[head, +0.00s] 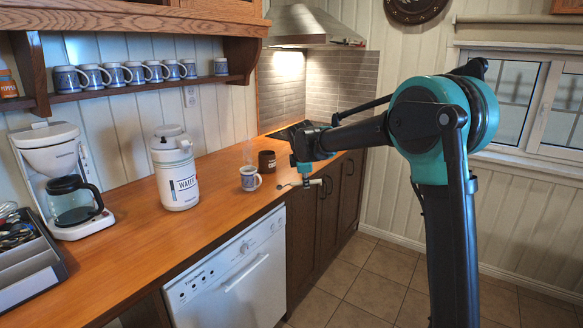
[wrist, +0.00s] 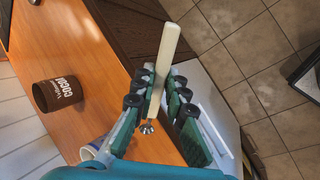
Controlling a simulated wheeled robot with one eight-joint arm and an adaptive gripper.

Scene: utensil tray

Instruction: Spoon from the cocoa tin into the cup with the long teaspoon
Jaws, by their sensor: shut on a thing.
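My gripper (head: 306,178) is shut on the long teaspoon (head: 290,185) just past the counter's front edge, to the right of the cup. In the wrist view the teaspoon's cream handle (wrist: 170,42) passes between the fingers, and its metal end shows below them. The white and blue cup (head: 249,180) stands upright on the counter, with steam above it; part of it shows in the wrist view (wrist: 92,153) behind my gripper. The dark brown cocoa tin (head: 267,161) stands behind the cup, apart from the spoon. Its label reads COCOA in the wrist view (wrist: 58,95).
A white water jug (head: 174,175), a coffee maker (head: 62,180) and a grey utensil tray (head: 30,272) stand to the left on the wooden counter. Several mugs (head: 112,73) sit on the shelf above. The counter between jug and cup is clear.

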